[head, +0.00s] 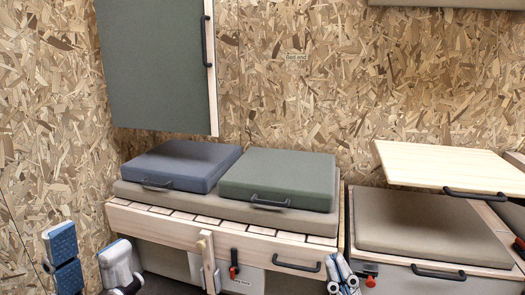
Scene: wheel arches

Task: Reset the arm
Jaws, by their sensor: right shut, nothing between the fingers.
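My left gripper (87,238) is at the bottom left, in front of the chipboard wall. Its two blue-and-white fingers stand wide apart with nothing between them. My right gripper (341,268) is at the bottom, right of centre, with its fingers together and empty. It shows in front of the gap between the two bench units. Both arms are mostly out of the picture below.
A wooden bench (150,222) carries a beige pad (128,192) with blue (185,163) and green (290,175) cushions. A right-hand bench has a beige cushion (425,225) and raised wooden board (450,163). A green panel (155,65) hangs above. A red-handled latch (234,268) sits on the front.

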